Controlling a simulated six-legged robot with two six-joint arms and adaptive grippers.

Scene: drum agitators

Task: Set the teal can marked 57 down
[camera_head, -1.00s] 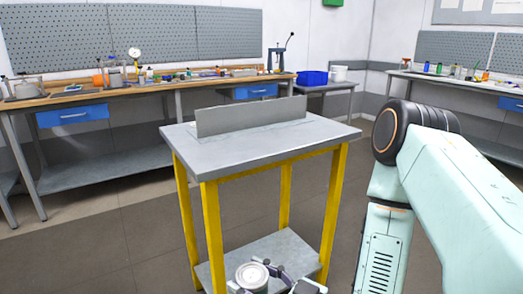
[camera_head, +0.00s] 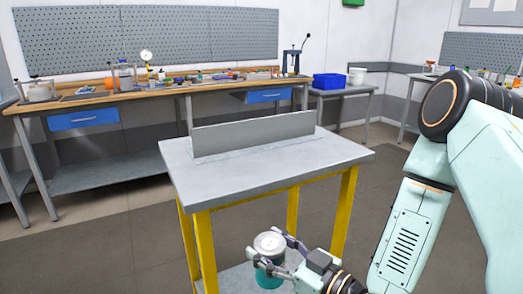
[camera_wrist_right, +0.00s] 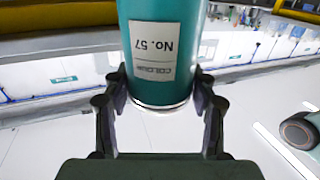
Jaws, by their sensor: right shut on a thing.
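The teal can marked 57 (camera_head: 270,246) is upright with a pale lid, low in the head view in front of the yellow-legged table. My right gripper (camera_head: 275,260) is shut around it. In the right wrist view the can (camera_wrist_right: 165,85) fills the top middle, its "No. 57" label upside down, with the gripper fingers (camera_wrist_right: 160,105) on both sides. The can is below the level of the grey tabletop (camera_head: 240,178). My left gripper is not in view.
An upright grey panel (camera_head: 255,133) stands on the table. The tabletop in front of it is bare. A lower shelf (camera_head: 238,278) shows behind the can. A long workbench (camera_head: 90,102) with tools and blue drawers runs along the back wall.

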